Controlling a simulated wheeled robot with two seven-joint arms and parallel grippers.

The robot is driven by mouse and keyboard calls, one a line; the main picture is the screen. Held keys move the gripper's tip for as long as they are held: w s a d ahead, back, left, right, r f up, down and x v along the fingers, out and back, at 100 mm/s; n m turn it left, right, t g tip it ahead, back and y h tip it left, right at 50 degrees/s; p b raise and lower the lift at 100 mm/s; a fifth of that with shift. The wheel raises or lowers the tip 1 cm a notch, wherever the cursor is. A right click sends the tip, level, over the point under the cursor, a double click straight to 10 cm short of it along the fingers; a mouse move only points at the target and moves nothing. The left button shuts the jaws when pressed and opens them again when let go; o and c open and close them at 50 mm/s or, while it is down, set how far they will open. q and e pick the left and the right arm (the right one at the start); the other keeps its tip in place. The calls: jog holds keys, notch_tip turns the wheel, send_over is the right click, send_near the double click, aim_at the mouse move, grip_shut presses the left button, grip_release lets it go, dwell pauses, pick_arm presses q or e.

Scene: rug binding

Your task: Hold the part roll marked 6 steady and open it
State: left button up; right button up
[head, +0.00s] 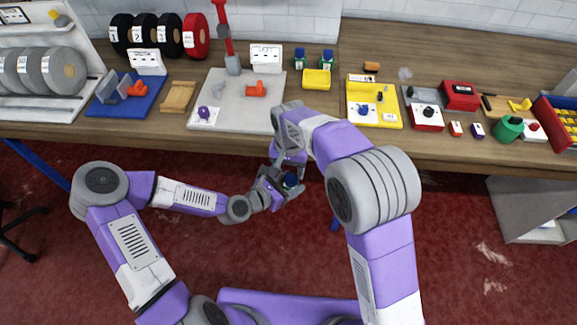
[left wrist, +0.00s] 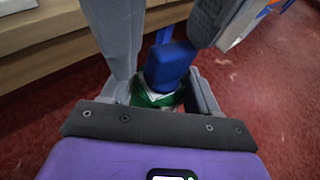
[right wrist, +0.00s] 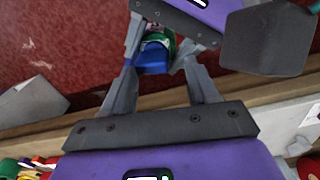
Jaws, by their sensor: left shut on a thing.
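The part roll, with a green body (left wrist: 150,97) and a blue upper part (left wrist: 168,66), is off the bench, in front of its edge. My left gripper (head: 288,184) is shut on the green body. The roll's blue part also shows in the head view (head: 290,179) and in the right wrist view (right wrist: 153,60). My right gripper (right wrist: 158,68) has its fingers on either side of the blue part, and they look apart from it. No number can be read on the roll.
Two similar green and blue pieces (head: 326,59) stand at the back of the bench (head: 210,66), beside a yellow bin (head: 317,79). A grey board (head: 235,110) and a yellow tray (head: 389,117) lie nearer. The space in front of the bench is open.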

jog(key=shift+s+f, duration=0.15)
jog(key=shift+f, duration=0.2)
jog(key=shift+c, duration=0.2)
jog(key=shift+s+a, duration=0.1)
jog(key=shift+a, duration=0.05)
jog(key=c, duration=0.9)
jog(key=shift+a, duration=0.1)
jog(key=shift+c, duration=0.3)
jog(key=shift+r, duration=0.85)
grip_shut()
jog(key=shift+d+r, duration=0.25)
jog(key=shift+d, duration=0.05)
jog(key=shift+r, duration=0.1)
jog(key=shift+w, duration=0.2)
